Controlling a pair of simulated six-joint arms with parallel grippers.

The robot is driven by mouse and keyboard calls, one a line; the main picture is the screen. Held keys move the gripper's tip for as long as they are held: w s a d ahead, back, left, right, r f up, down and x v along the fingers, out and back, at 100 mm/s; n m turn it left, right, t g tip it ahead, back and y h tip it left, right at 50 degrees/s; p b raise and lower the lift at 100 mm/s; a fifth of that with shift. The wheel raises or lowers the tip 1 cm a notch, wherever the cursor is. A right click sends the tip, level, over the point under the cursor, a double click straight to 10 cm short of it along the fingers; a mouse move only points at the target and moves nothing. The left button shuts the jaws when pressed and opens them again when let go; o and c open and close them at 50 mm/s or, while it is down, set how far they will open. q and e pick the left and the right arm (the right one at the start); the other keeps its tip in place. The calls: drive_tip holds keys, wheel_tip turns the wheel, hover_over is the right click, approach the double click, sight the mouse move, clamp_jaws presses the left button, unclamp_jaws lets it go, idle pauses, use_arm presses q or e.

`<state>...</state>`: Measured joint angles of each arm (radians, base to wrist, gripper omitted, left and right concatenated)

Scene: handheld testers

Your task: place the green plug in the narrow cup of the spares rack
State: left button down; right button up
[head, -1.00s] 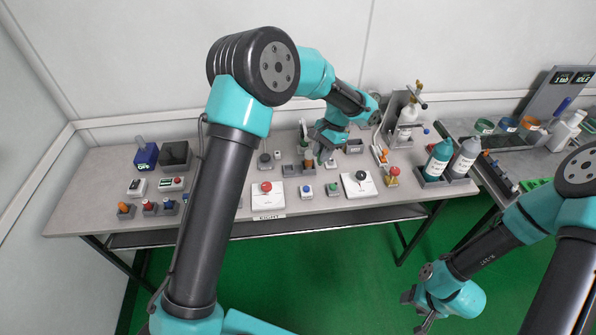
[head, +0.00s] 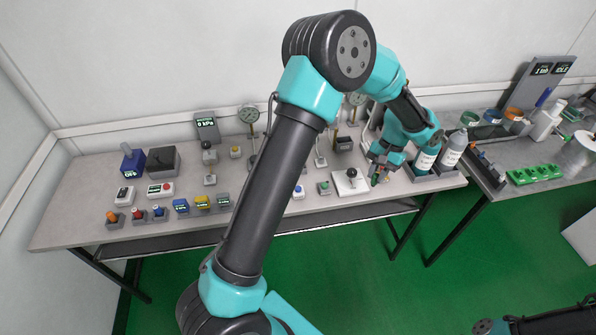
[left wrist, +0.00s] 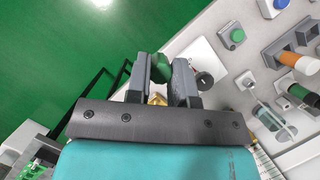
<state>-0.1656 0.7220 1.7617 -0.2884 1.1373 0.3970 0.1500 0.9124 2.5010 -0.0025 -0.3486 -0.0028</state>
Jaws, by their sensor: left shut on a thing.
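The green plug (left wrist: 162,68) is between the fingers of my left gripper (left wrist: 165,75) in the left wrist view. The gripper is shut on it. In the head view the left gripper (head: 378,168) is low over the right part of the bench, beside a white plate, and the green plug (head: 376,180) shows below its fingers. A small gold-coloured part (left wrist: 158,98) shows behind the fingers in the left wrist view; I cannot tell what it belongs to. I cannot make out the spares rack's narrow cup. My right gripper is outside the frames.
The white plate with a black knob (head: 351,182) is just left of the gripper. A green button block (head: 324,187) stands further left. Teal (head: 426,158) and grey (head: 453,149) bottles stand to the right. An orange plug (left wrist: 308,64) sits near grey blocks in the left wrist view.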

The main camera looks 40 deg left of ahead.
use_arm(q)
drive_tip(key=s+a+f+n+h, duration=0.1)
drive_tip(key=s+a+f+n, duration=0.2)
drive_tip(key=s+a, duration=0.6)
drive_tip(key=s+a+f+n+t+h, duration=0.1)
drive_tip(key=s+a+f+n, duration=0.2)
drive_tip(key=s+a, duration=0.6)
drive_tip(key=a+n, duration=0.1)
drive_tip(key=a, duration=0.3)
drive_tip(key=shift+s+h, duration=0.15)
drive_tip(key=shift+h, duration=0.15)
drive_tip(key=w+a, duration=0.3)
drive_tip(key=a, duration=0.1)
drive_tip(key=w+a+f, duration=0.1)
drive_tip(key=w+a, duration=0.2)
drive_tip(key=w, duration=0.1)
drive_tip(key=w+a, duration=0.4)
drive_tip(key=shift+a+f, duration=0.25)
drive_tip(key=shift+a, duration=0.1)
drive_tip(key=shift+f, duration=1.75)
drive_tip(key=shift+f, duration=0.1)
drive_tip(key=c, duration=1)
unclamp_jaws()
